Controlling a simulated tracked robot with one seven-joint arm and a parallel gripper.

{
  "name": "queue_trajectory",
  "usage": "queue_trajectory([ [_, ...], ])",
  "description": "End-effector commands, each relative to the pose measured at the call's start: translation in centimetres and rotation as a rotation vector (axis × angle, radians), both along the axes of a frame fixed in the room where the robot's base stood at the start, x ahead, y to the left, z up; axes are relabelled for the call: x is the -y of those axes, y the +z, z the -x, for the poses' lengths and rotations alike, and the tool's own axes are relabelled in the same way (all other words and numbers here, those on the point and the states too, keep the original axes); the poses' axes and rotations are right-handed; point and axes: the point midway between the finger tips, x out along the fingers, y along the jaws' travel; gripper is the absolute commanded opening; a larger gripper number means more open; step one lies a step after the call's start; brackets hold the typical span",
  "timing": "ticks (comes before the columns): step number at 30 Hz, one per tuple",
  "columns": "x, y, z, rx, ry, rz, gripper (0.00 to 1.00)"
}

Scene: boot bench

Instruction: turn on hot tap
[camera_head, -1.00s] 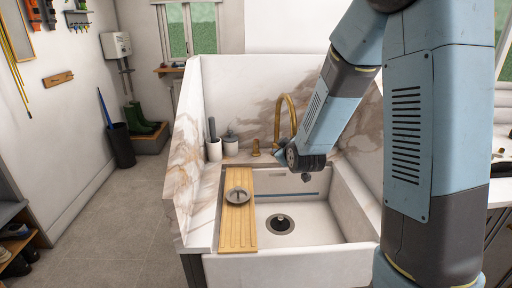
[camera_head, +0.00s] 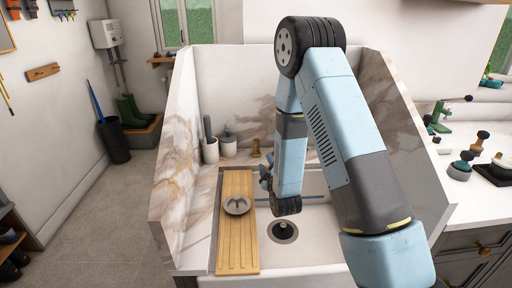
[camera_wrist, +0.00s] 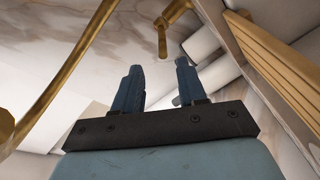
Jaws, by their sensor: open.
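A small brass tap handle (camera_head: 256,148) stands on the marble ledge behind the sink, left of my arm. In the wrist view the brass handle (camera_wrist: 162,42) is just beyond my fingertips, roughly in line with the space between them. A long curved brass spout (camera_wrist: 62,72) runs down the left of the wrist view; in the head view my arm hides it. My gripper (camera_head: 266,178) is over the back left of the sink. Its two blue fingers (camera_wrist: 158,72) are apart with nothing between them, not touching the handle. No hot or cold marking is visible.
A wooden drainboard (camera_head: 238,255) with a round grey item (camera_head: 237,205) lies left of my gripper. White (camera_head: 210,151) and grey (camera_head: 228,146) containers stand left of the tap. Marble panels (camera_head: 178,165) enclose the sink. Small tools stand on the right counter.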

Motion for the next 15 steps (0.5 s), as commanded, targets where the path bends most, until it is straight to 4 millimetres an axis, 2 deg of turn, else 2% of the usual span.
queue_trajectory([
  [15, -2.6, 0.1, -8.3, 0.0, 0.014, -0.002, 0.41],
])
